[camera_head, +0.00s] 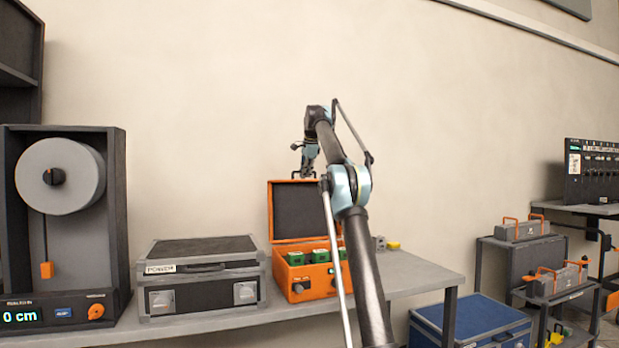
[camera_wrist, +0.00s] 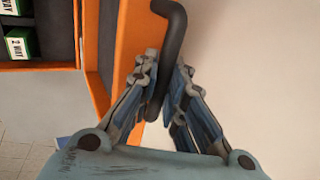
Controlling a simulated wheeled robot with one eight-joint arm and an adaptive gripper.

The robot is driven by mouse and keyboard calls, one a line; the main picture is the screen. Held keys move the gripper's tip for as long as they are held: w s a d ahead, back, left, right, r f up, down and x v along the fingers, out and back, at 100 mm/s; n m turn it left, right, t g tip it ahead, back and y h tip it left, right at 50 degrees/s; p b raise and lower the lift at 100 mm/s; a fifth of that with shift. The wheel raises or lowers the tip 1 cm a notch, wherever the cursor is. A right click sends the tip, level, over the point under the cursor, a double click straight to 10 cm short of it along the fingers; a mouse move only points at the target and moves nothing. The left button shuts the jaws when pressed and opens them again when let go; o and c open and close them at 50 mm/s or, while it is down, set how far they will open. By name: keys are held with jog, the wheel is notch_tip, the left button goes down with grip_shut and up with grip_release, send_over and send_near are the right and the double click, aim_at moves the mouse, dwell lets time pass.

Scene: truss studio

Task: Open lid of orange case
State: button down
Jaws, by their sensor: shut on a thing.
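The orange case (camera_head: 305,278) sits on the grey table with its lid (camera_head: 299,212) standing up at the back, dark inside with an orange rim. Several green boxes (camera_head: 319,256) lie inside it. My gripper (camera_head: 308,172) is at the top edge of the lid. In the wrist view my gripper (camera_wrist: 160,85) is shut on the dark bent handle (camera_wrist: 174,40) of the lid. The orange lid edge (camera_wrist: 125,35) runs beside the fingers, and green boxes (camera_wrist: 20,43) show at the left. My arm hides the right part of the case.
A grey case labelled POWER (camera_head: 203,278) stands shut to the left on the table (camera_head: 415,280). A reel unit (camera_head: 65,215) is at far left. A blue case (camera_head: 470,322) and shelves with grey toolboxes (camera_head: 522,230) are at right. The wall is close behind.

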jog(key=shift+w+a, duration=0.25)
jog(key=shift+w, duration=0.25)
jog(key=c, duration=1.9)
grip_release()
jog(key=shift+s, duration=0.1)
jog(key=shift+d, duration=0.1)
